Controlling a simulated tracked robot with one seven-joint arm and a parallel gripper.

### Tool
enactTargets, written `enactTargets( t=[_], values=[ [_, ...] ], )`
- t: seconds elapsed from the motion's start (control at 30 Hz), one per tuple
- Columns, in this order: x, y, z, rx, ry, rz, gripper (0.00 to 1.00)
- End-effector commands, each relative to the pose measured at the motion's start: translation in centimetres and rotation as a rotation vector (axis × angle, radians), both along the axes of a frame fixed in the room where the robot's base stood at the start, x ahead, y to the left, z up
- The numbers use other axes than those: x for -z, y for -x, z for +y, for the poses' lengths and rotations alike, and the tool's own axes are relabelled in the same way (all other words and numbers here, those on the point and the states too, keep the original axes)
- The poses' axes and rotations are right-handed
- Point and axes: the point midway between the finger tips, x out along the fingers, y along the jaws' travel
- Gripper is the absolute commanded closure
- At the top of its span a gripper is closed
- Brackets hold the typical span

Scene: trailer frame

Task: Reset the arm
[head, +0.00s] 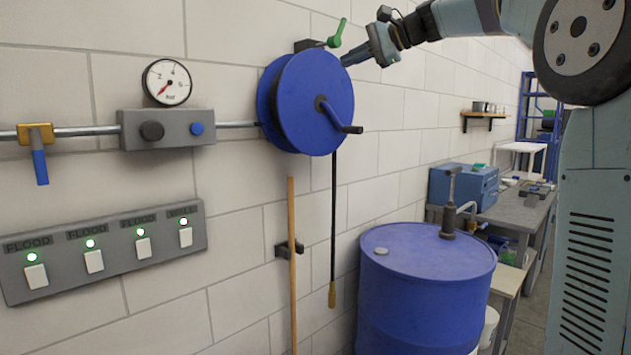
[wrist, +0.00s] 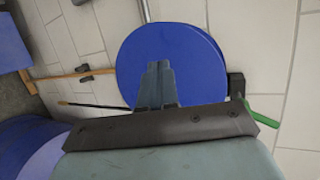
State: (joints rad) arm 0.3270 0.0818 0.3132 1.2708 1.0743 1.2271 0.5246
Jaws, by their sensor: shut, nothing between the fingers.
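My gripper (head: 348,61) is at the end of my arm at the top right of the head view, pointing left toward the wall. Its fingers are shut with nothing between them. In the wrist view my gripper (wrist: 158,66) shows its two fingertips together in front of the blue hose reel (wrist: 190,60). In the head view the blue reel (head: 300,95) is on the wall, just left of the fingertips. I cannot tell whether the fingertips touch it.
A green-handled valve (head: 338,34) is above the reel, and a crank (head: 345,128) sticks out from it. A blue drum (head: 425,300) stands below. A switch panel (head: 105,250) and pressure gauge (head: 167,82) are at left. A workbench (head: 515,213) stands behind the drum.

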Motion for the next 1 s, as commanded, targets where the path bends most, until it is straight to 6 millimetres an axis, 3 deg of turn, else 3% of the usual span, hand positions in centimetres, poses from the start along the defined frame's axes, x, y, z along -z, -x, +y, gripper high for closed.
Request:
enactTargets(
  t=[0.17,0.37,1.0],
  values=[
    [5.5,4.7,0.4,0.033,0.224,-0.019,1.00],
    [11.8,10.6,-1.1,0.047,0.471,-0.049,1.00],
    [32.6,31.3,-11.8,-0.127,1.162,-0.160,1.00]
  ],
)
